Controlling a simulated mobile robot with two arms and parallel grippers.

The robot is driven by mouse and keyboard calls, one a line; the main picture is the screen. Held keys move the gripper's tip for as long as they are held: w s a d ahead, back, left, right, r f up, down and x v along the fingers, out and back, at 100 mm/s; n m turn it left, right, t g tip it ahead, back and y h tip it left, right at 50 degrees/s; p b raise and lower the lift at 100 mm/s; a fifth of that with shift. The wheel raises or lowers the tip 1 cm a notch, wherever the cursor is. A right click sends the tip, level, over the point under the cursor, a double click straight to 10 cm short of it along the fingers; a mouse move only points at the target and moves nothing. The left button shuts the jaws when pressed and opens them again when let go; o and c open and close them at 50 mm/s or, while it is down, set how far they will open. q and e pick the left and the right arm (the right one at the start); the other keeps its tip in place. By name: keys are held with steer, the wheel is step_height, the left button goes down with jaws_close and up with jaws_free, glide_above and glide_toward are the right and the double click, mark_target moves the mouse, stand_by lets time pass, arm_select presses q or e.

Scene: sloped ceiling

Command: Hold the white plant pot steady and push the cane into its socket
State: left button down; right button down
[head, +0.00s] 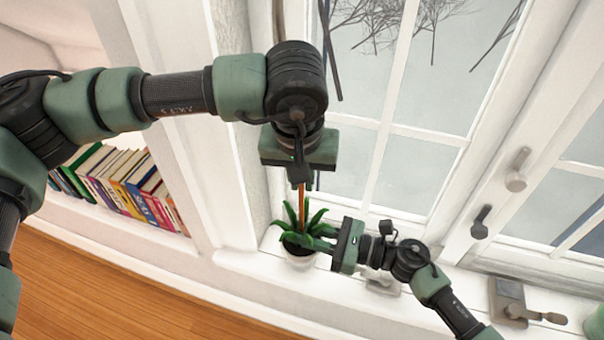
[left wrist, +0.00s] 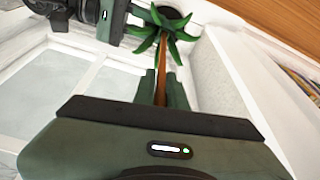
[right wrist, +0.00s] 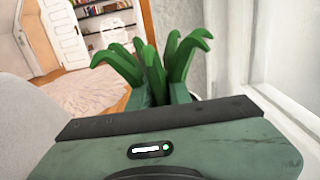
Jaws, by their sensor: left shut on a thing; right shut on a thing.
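The white plant pot (head: 301,261) stands on the white window sill. Its green plant (head: 296,240) has long leaves spreading over the rim. The brown cane (head: 302,208) stands roughly upright above it; its lower end goes in among the leaves, and the socket is hidden. My left gripper (head: 301,186) is above the plant, shut on the cane; the left wrist view shows the cane (left wrist: 161,62) between its fingers. My right gripper (head: 326,246) reaches in from the right, low at the pot, and is shut on it.
The window (head: 400,150) with its white frame rises behind the sill. Window handles (head: 516,170) stick out at the right, and a metal latch (head: 515,303) lies on the sill. Books (head: 125,180) fill a low shelf at the left, above a wooden floor (head: 90,290).

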arm_select(q)
steer(key=shift+f, duration=0.35)
steer(key=c, duration=1.4)
jaws_free()
steer(key=shift+o, duration=0.2)
steer(key=v, duration=1.2)
